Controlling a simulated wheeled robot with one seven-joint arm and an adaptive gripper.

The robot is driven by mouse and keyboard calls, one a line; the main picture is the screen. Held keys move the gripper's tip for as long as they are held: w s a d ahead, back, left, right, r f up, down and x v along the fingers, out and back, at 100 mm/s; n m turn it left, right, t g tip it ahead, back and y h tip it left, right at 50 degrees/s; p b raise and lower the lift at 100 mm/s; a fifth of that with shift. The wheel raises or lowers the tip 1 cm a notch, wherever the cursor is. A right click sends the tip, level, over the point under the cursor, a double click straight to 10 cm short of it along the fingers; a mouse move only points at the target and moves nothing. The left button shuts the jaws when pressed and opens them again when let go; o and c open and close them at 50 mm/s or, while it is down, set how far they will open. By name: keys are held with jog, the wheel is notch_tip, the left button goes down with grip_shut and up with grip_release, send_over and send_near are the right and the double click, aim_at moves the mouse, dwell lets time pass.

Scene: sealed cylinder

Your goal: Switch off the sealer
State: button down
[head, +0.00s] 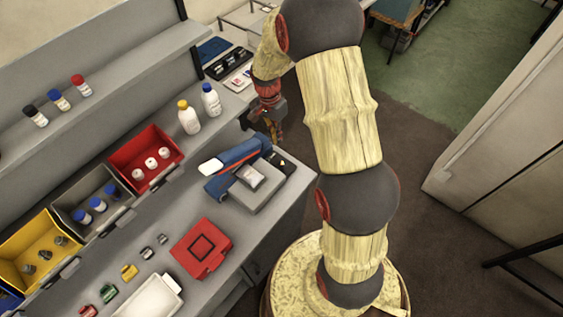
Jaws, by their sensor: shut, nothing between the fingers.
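The blue-and-grey device that looks like the sealer (233,160) stands on the workbench near its right end. It has a long blue body with a white end at the left and a grey block with a small packet-like piece on it in front. A dark panel (283,163) lies at its right end; its switch is too small to make out. My gripper (273,136) hangs pointing down just behind the sealer's right end. It is small and partly dark in the head view; its fingers look shut and empty. I cannot tell whether it touches the sealer.
A white bottle with a yellow cap (188,118) and one with a blue cap (211,101) stand left of my gripper. Red (145,158), grey (92,207) and yellow bins (38,250) line the bench's back. A red case (202,248) lies in front of the sealer.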

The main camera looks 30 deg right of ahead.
send_near(283, 165)
jog(key=f, duration=0.4)
jog(key=s+f, duration=0.1)
jog(key=f, duration=0.2)
jog(key=shift+d, duration=0.15)
jog(key=shift+s, duration=0.1)
dwell(0.4)
jog(key=shift+s+d+f+t+b, duration=0.1)
jog(key=shift+s+f+t+b, duration=0.1)
jog(key=shift+f+t+b, duration=0.25)
jog(key=shift+r, duration=0.2)
jog(key=shift+w, duration=0.1)
